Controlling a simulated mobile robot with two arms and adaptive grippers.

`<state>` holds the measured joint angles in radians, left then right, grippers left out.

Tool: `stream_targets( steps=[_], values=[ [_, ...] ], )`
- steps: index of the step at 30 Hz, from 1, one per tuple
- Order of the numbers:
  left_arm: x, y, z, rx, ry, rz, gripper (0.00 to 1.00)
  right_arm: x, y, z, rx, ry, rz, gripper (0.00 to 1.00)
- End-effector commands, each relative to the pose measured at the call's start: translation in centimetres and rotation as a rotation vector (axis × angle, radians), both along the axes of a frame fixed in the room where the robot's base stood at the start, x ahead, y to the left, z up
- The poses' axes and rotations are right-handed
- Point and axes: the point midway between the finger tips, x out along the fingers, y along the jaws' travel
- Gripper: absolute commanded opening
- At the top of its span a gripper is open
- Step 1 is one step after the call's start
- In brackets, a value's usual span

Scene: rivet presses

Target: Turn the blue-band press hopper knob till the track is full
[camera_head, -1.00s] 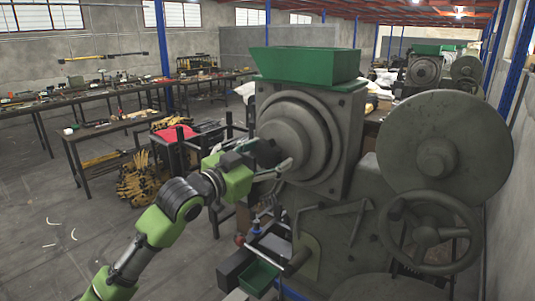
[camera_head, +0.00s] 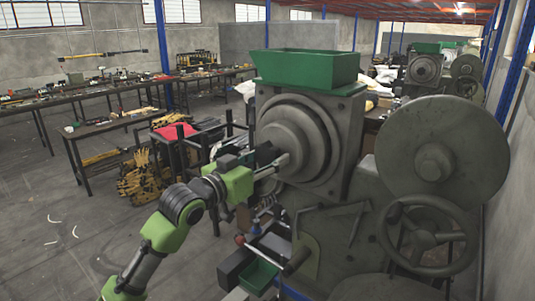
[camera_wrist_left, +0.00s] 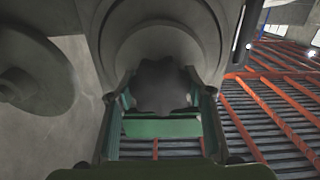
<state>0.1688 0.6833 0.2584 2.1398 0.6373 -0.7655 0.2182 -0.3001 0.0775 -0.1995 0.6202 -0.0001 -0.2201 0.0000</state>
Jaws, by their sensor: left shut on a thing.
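The near press (camera_head: 345,125) is grey with a green hopper (camera_head: 305,68) on top and a round stepped hub on its front. A dark lobed knob (camera_wrist_left: 162,88) sits at the hub's centre. My left gripper (camera_head: 277,163) reaches the hub from the left. In the left wrist view its fingers (camera_wrist_left: 160,98) stand on both sides of the knob, shut on it. In the head view the gripper mostly covers the knob. My right gripper is not in view.
A red-tipped lever (camera_head: 239,240) and a small green tray (camera_head: 260,277) are below my left gripper. A large grey disc (camera_head: 440,150) and a handwheel (camera_head: 428,232) stand at the right. Benches with tools (camera_head: 100,128) are at the back left. The left floor is mostly open.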

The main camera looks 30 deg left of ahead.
Motion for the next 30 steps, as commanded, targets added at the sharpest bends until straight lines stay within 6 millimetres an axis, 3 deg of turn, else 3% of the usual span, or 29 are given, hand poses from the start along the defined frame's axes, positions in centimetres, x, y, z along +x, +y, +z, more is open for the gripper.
stream_targets(
  steps=[8, 30],
  values=[
    [-0.01, -0.08, 0.24, -0.267, 0.019, 0.0, 0.26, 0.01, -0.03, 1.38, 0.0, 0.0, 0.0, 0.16],
    [-0.02, -0.24, 0.29, -0.969, 0.072, -0.001, 0.26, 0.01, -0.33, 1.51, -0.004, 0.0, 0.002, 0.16]
  ],
)
